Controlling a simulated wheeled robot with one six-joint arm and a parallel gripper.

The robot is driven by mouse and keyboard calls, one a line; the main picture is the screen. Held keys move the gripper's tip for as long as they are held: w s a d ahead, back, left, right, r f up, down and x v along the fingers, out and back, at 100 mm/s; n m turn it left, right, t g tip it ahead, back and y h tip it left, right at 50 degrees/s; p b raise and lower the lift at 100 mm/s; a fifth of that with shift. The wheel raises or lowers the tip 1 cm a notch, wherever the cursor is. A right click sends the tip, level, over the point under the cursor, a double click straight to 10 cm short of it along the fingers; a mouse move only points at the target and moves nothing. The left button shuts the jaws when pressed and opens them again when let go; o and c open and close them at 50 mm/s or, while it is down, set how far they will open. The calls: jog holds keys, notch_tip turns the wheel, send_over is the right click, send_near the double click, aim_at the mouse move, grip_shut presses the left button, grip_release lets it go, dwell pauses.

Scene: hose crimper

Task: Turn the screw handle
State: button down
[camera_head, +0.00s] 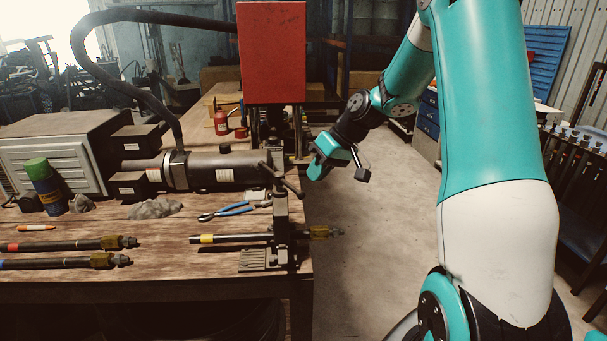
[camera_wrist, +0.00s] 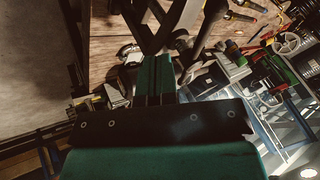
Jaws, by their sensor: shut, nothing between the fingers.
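The screw handle (camera_head: 282,180) is a dark bar handle on top of an upright screw clamp (camera_head: 281,225) at the bench's right edge. The clamp sits around a black hose (camera_head: 225,239) with a yellow band and a brass fitting (camera_head: 322,232) past the edge. My gripper (camera_head: 315,172) is teal and hangs just right of the handle, slightly higher in the picture, apparently apart from it. In the wrist view my gripper's green fingers (camera_wrist: 155,62) are together and empty. A dark crossed shape beyond their tips may be the handle; I cannot tell.
Blue pliers (camera_head: 232,211) and a grey cylinder (camera_head: 215,172) lie left of the clamp. A red press (camera_head: 271,55) stands behind. Two more hoses (camera_head: 60,245) lie at the left on the wooden bench (camera_head: 180,285). The floor (camera_head: 375,240) right of the bench is clear.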

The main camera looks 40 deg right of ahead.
aim_at(293, 187)
jog(key=shift+w+a+f+p, duration=0.1)
jog(key=shift+a+p, duration=0.15)
jog(key=shift+a, duration=0.4)
jog(key=shift+s+a+f+p, duration=0.1)
jog(key=shift+a+f+p, duration=0.1)
jog(key=shift+a, duration=0.45)
jog(key=shift+w+a+f+p, duration=0.1)
jog(key=shift+a+p, duration=0.15)
jog(key=shift+a, duration=0.4)
jog(key=shift+a+m+t+h+b, duration=0.4)
jog(key=shift+a+m+b, duration=0.45)
jog(key=shift+a+m, duration=0.35)
jog(key=shift+d, duration=0.1)
